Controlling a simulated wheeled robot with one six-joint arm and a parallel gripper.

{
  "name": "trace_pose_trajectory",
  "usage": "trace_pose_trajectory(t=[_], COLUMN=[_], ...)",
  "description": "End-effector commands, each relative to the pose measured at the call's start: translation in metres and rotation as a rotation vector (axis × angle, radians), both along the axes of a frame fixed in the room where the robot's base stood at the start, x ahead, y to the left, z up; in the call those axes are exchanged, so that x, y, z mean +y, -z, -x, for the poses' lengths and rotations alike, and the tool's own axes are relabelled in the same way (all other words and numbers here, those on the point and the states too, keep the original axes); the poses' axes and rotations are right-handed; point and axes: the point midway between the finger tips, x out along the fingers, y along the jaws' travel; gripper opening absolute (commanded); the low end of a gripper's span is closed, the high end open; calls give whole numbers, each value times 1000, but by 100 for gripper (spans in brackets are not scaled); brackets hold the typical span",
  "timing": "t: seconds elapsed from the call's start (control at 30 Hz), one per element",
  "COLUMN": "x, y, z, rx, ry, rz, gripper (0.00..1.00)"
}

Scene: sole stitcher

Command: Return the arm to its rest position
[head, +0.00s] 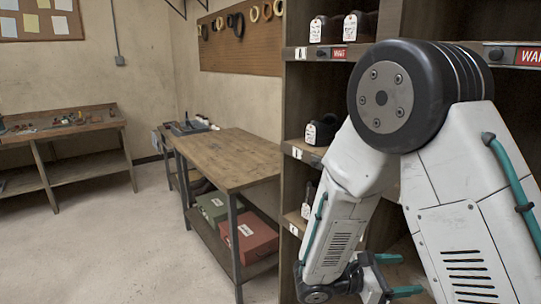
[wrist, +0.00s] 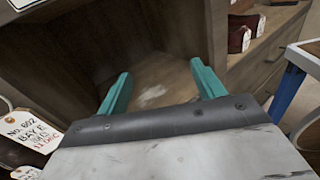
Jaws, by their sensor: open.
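My arm, white with a black joint, fills the right of the head view, bent with its forearm hanging down in front of the wooden shelf unit (head: 292,120). My gripper (head: 408,274) is low at the bottom of the head view, its teal fingers apart. In the wrist view my gripper (wrist: 160,88) shows two teal fingers spread wide with nothing between them. Beyond the fingers is a bare wooden shelf compartment (wrist: 150,65) with a pale scuff on its floor.
Tagged dark shoes (head: 322,130) stand in neighbouring compartments. A paper tag (wrist: 30,130) hangs close at left in the wrist view, and brown shoes (wrist: 240,32) sit at upper right. A wooden workbench (head: 225,155) with red (head: 247,238) and green boxes stands left; open floor (head: 110,245) lies beyond.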

Motion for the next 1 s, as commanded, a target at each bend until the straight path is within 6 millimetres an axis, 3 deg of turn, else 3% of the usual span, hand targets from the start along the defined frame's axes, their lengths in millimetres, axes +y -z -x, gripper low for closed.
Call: trace_pose_trajectory(t=[0.17, 0.4, 0.7, 1.0], x=[-16, -4, 29, 41], y=[-29, -54, -90, -136], z=[61, 126, 172, 199], rx=[-176, -438, -769, -1044], ry=[314, 683, 1031, 1171], rz=[-254, -596, -1002, -1301], gripper=[68, 68, 68, 68])
